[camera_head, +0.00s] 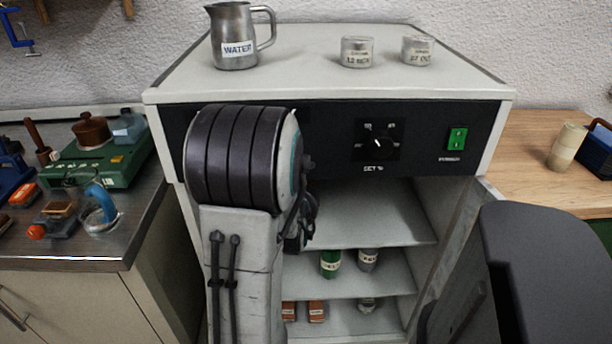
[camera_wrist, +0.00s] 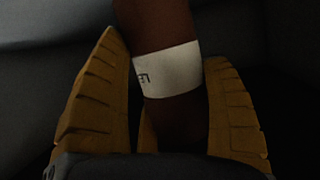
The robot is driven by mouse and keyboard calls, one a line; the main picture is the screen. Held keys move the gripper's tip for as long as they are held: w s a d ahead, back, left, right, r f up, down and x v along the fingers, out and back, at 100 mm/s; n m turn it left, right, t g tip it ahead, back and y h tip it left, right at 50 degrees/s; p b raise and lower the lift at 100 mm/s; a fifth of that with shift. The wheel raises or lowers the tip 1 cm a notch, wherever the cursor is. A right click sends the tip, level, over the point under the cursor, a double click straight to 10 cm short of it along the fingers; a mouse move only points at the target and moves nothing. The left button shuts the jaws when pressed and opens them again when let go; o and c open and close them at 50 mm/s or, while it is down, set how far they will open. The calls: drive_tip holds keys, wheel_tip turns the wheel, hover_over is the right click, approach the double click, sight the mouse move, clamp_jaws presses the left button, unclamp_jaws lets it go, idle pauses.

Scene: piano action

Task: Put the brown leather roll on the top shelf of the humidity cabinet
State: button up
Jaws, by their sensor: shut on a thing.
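In the wrist view my gripper (camera_wrist: 176,125) is shut on the brown leather roll (camera_wrist: 160,20), which has a white label (camera_wrist: 168,69) with partly readable dark lettering. The roll stands between the two yellow ribbed fingers, and its lower end is hidden. In the head view the humidity cabinet (camera_head: 330,90) is open in front. Its top shelf (camera_head: 375,217) shows bare on the right; the left part is hidden behind my arm. The roll and my fingertips cannot be made out in the head view, where my arm covers the left of the opening.
Lower shelves hold a green roll (camera_head: 330,263), a grey roll (camera_head: 368,259) and brown blocks (camera_head: 317,311). A steel water jug (camera_head: 236,40) and two tins (camera_head: 357,52) stand on the cabinet's top. The cabinet door (camera_head: 462,262) stands open at right. A cluttered bench (camera_head: 75,250) lies left.

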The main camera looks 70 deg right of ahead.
drive_tip(key=p, duration=0.2)
drive_tip(key=shift+d+r+p, duration=0.15)
drive_tip(key=shift+d+p, duration=0.1)
drive_tip(key=shift+p, duration=0.05)
drive_tip(key=shift+w+d+f+b, duration=0.15)
drive_tip(key=shift+d+f, duration=0.6)
drive_tip(key=shift+f, duration=0.2)
drive_tip(key=shift+w+d+f+b, duration=0.1)
drive_tip(key=shift+d+f+b, duration=0.05)
drive_tip(key=shift+d+f, duration=0.7)
drive_tip(key=shift+a+f+b, duration=0.15)
drive_tip(key=shift+f+b, duration=0.2)
drive_tip(key=o, duration=1.3)
drive_tip(key=shift+c, duration=0.2)
drive_tip(key=shift+r+p, duration=0.3)
drive_tip(key=shift+p, duration=0.15)
